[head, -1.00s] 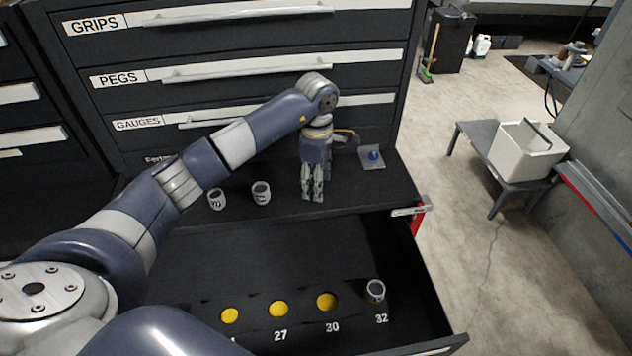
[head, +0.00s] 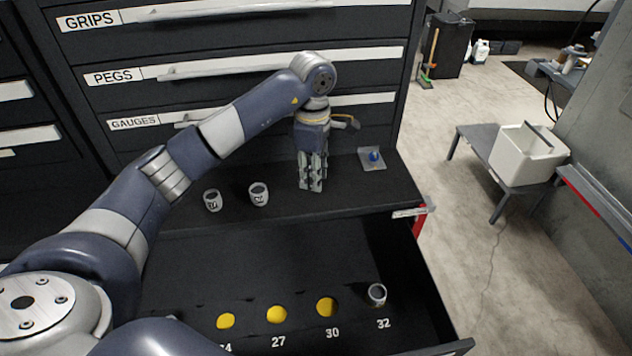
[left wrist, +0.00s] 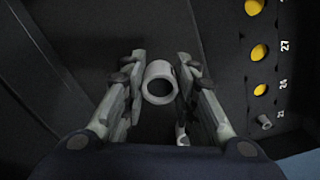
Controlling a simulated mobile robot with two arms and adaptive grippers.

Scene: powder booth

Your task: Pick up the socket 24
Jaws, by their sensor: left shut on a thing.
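My left gripper (head: 311,187) points down at the cabinet's ledge, right of two standing sockets. In the left wrist view its fingers (left wrist: 160,88) are shut on a grey ring-topped socket (left wrist: 160,70). That held socket's number does not show, and the fingers hide it in the head view. The two other sockets, a left one (head: 212,200) and a right one (head: 258,194), stand upright on the ledge; their marks are too small to read. The yellow slot of 24 (head: 226,321) in the open drawer is empty. My right gripper is not in view.
The open drawer (head: 425,285) also has empty slots 27 (head: 277,314) and 30 (head: 327,307); a socket (head: 377,294) stands at 32. A small plate with a blue knob (head: 374,158) lies right of my gripper. A white bin (head: 525,158) stands on a low table (head: 470,146).

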